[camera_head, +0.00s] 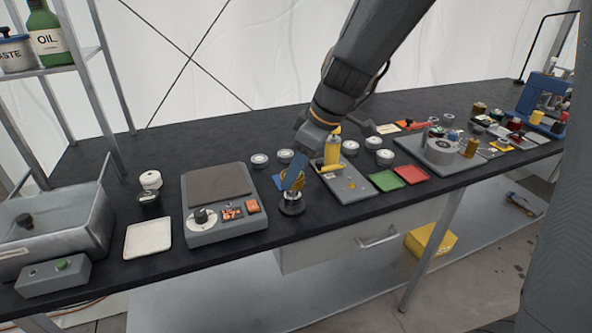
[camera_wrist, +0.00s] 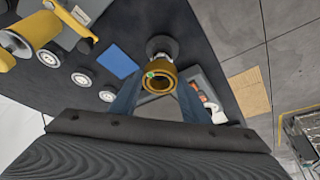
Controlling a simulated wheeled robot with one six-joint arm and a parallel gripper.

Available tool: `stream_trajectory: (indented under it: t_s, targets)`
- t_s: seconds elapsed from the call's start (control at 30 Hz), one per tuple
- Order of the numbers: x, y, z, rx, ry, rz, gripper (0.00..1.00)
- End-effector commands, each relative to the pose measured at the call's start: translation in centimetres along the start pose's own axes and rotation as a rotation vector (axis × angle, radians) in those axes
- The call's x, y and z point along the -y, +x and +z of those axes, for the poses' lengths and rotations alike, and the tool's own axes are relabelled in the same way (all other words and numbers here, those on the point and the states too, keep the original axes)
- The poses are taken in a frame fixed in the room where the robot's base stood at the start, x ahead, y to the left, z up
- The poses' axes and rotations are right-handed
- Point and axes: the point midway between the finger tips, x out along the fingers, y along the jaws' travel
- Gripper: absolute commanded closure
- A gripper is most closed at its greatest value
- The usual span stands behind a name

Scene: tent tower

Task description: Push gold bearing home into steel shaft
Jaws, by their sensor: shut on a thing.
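My gripper (camera_head: 293,180) has blue fingers and is low over the front of the bench, between the scale and the grey plate. In the wrist view my gripper (camera_wrist: 158,92) is shut on the gold bearing (camera_wrist: 160,82), a ring with a dark bore and a small green mark on its rim. The steel shaft (camera_wrist: 162,47) shows just beyond the ring, on a round base. In the head view the dark round base (camera_head: 292,207) stands directly under the fingers. Whether bearing and shaft touch cannot be told; the fingers mostly hide the bearing there.
A grey scale (camera_head: 220,205) stands close on the left. A grey plate (camera_head: 345,187) with a yellow-topped tool is close on the right. Green (camera_head: 385,181) and red (camera_head: 411,174) trays lie further right. Several small white-topped round pieces sit behind. The bench's front edge is near.

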Motion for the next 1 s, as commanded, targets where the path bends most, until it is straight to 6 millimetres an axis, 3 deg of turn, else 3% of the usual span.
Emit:
stream_trajectory:
  t_s: [1.0]
  targets:
    - [0.0, 2.0, 0.8, -0.001, 0.0, 0.001, 0.83]
